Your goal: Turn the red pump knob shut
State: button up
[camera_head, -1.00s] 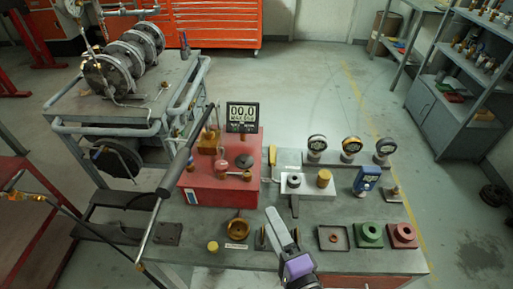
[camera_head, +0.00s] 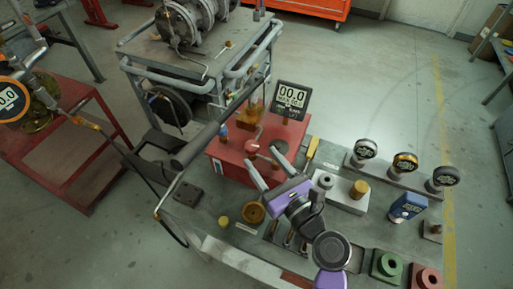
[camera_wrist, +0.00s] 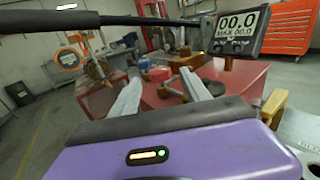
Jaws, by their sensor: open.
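The red pump knob (camera_head: 252,146) is a small round knob on the near side of the red pump box (camera_head: 228,158). In the wrist view the knob (camera_wrist: 158,75) shows between my fingertips, beyond them. My gripper (camera_head: 262,160) is open and empty, with its purple body over the bench and its fingers pointing at the knob. The fingertips (camera_wrist: 160,80) in the wrist view are spread to either side of the knob. Whether they touch it I cannot tell. A digital gauge (camera_head: 291,98) on the pump reads 00.0.
A long dark pump handle (camera_head: 200,143) runs along the pump's left side and crosses the top of the wrist view. A yellow lever (camera_head: 312,147) stands right of the pump. Several dial gauges (camera_head: 405,163) stand on the bench at right. A brass cup (camera_head: 253,212) is near the bench front.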

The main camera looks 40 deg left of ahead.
aim_at(255, 151)
jog(key=shift+x, duration=2.2)
jog(key=shift+c, duration=0.2)
grip_shut()
jog(key=shift+s+r+t+p, duration=0.1)
jog(key=shift+s+t+p, duration=0.05)
jog(key=shift+t+p, duration=0.2)
